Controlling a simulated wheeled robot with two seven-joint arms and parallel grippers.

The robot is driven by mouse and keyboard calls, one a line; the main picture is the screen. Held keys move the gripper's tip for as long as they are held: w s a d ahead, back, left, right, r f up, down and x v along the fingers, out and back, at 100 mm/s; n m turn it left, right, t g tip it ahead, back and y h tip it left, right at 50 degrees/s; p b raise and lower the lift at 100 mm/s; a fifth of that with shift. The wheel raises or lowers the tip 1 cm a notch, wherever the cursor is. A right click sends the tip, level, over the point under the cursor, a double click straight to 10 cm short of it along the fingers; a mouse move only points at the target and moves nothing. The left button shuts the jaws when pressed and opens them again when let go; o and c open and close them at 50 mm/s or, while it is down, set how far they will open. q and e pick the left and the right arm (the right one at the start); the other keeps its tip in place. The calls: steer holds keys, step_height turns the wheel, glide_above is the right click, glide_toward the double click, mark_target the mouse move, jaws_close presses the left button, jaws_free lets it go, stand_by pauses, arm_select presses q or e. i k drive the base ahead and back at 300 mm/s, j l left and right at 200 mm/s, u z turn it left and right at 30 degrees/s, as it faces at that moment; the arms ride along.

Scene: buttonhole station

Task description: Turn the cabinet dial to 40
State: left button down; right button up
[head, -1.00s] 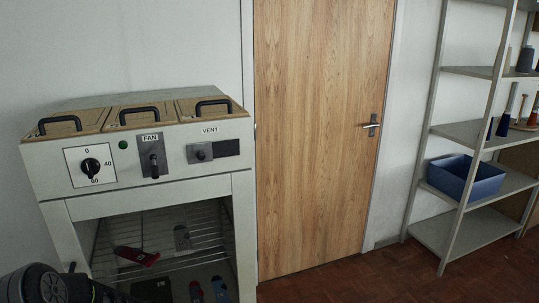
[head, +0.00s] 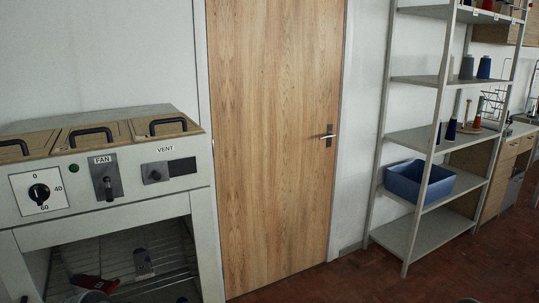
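The cabinet (head: 120,212) stands at the left of the head view, its left side cut off by the picture edge. Its dial (head: 39,193) is a black round knob on a white plate at the left of the front panel. The plate reads 0 at the top, 40 at the right and 60 at the bottom. The knob's pointer is too small to read with certainty. Neither gripper shows in the head view, and nothing touches the dial.
Right of the dial are a green lamp (head: 73,169), the FAN switch (head: 107,182) and the VENT slider (head: 155,175). Below is an open bay with wire racks. A wooden door (head: 270,140) and shelves with a blue bin (head: 432,185) stand to the right.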

mark_target(39, 193)
steer(key=u, duration=1.45)
